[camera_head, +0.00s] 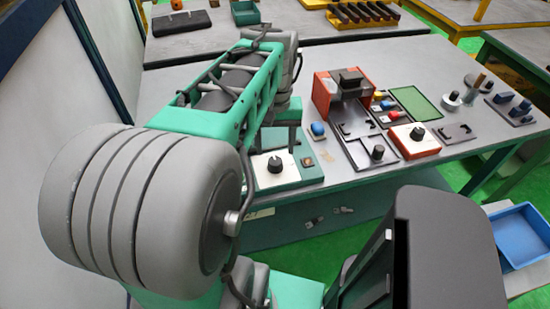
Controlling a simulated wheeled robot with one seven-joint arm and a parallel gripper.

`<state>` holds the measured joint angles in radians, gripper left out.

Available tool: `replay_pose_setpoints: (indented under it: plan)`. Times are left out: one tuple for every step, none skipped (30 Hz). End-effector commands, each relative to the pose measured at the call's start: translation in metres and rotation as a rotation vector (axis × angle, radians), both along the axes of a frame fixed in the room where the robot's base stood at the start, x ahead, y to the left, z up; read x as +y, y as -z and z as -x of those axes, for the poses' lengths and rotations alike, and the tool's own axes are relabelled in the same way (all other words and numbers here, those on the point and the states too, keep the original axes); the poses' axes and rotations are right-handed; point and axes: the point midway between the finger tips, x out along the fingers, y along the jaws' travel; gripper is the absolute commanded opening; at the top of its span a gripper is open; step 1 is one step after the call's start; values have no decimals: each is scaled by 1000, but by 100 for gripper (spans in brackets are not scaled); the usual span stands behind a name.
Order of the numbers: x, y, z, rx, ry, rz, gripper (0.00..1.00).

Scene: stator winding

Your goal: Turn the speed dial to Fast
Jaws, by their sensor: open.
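A black dial (275,165) sits on a white plate on a teal box (312,173) near the table's front left edge. Its pointer and the labels are too small to read. A second black knob (417,133) stands on a white-topped red box (406,149) further right; I cannot tell from labels which is the speed dial.
Right of the teal box are a blue knob (318,129), a grey plate (362,152), an orange-red machine (326,92) and a green board (416,104). A blue bin (523,236) stands low at right.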

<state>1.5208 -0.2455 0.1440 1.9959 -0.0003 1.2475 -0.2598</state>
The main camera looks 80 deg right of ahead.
Motion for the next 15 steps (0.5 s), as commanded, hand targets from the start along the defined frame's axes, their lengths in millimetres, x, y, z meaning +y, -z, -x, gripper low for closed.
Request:
replay_pose_setpoints:
  plan:
    - [1,12,0,1,0,-6,57]
    - [1,18,0,1,0,-5,57]
    - [1,25,0,0,0,-4,57]
    - [1,31,0,0,0,-4,57]
    - [1,36,0,0,0,-3,57]
    - [1,42,0,0,0,-4,57]
    - [1,46,0,0,0,-3,57]
    - [1,49,0,0,0,-3,57]
    - [1,52,0,0,0,-3,57]
    - [1,53,0,1,0,-2,57]
    - [1,54,-1,0,0,-1,57]
    - [0,54,-1,0,0,0,57]
    - [0,54,-1,0,0,0,57]
    - [0,54,-1,0,0,1,57]
    - [0,54,-1,0,0,1,57]
